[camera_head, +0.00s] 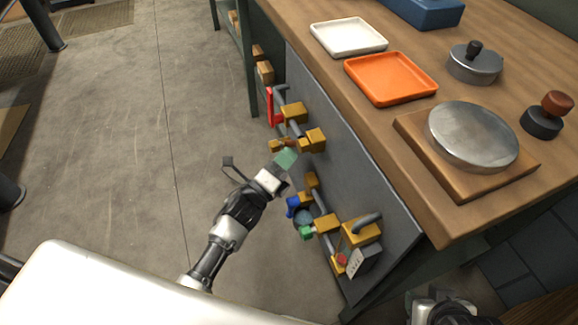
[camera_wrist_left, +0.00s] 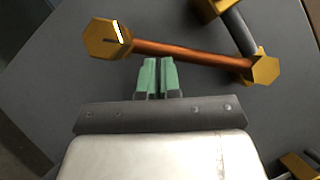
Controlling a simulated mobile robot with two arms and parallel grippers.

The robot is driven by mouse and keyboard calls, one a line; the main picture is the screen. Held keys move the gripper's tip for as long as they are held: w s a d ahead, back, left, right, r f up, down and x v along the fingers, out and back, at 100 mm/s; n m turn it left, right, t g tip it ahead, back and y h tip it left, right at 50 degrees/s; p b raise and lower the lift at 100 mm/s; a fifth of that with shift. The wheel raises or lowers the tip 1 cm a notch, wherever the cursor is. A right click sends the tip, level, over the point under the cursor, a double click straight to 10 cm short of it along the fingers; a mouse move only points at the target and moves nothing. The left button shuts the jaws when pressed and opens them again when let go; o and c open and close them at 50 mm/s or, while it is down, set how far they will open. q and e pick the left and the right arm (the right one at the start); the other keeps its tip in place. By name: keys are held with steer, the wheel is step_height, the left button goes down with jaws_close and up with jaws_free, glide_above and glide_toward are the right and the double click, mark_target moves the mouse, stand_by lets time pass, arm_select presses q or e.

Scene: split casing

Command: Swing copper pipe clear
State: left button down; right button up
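The copper pipe (camera_wrist_left: 190,52) runs across the left wrist view, sloping slightly down to the right. Its left end meets a brass hex fitting (camera_wrist_left: 104,39) with a white and dark mark. Its right end meets another brass fitting (camera_wrist_left: 263,68). My left gripper (camera_wrist_left: 158,62) has its green fingers together, with the tips just below the pipe's middle in that view; I cannot tell whether they touch it. In the head view my left gripper (camera_head: 286,159) is in front of the panel and hides most of the pipe. My right gripper's fingers do not show.
The grey panel (camera_head: 350,185) on the bench side carries several brass fittings, a red lever (camera_head: 270,106), a blue handle (camera_head: 291,207) and a white tag (camera_head: 354,263). The bench top (camera_head: 300,15) holds trays and metal pieces.

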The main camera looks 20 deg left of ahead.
arm_select(q)
steer(key=shift+w+a+r, duration=0.2)
steer(key=shift+w+a, duration=0.05)
steer(key=shift+w, duration=0.15)
steer(key=shift+w+a+r, duration=0.1)
steer(key=shift+a+r, duration=0.05)
steer(key=shift+r, duration=0.05)
stand_by(0.3)
